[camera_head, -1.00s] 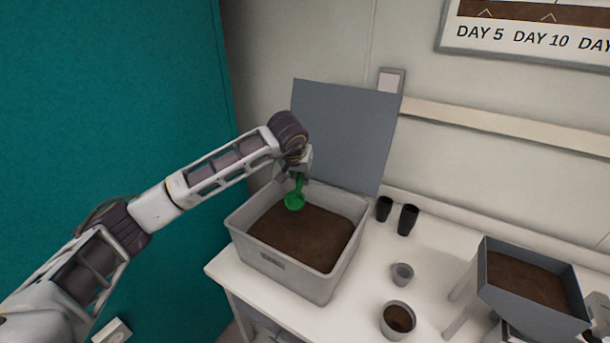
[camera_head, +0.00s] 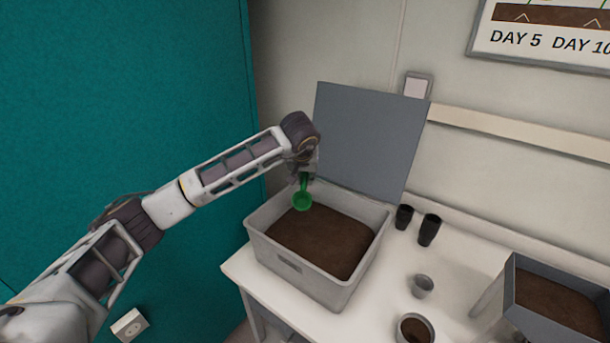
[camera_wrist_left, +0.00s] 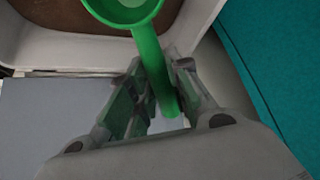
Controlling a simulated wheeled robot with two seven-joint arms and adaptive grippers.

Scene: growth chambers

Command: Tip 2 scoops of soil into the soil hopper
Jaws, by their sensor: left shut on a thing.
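A green scoop (camera_head: 302,200) hangs over the back left part of the soil bin (camera_head: 287,266), a grey box full of dark soil. My left gripper (camera_head: 305,172) is shut on the scoop's handle, which also shows in the left wrist view (camera_wrist_left: 152,65) between the fingers. My right gripper is out of view.
The bin's grey lid (camera_head: 370,135) stands open behind it. Two black cups (camera_head: 429,230) stand right of the bin. A small grey cup (camera_head: 422,285) and a pot with soil (camera_head: 401,328) stand between bin and hopper. A teal wall (camera_head: 110,120) is at left.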

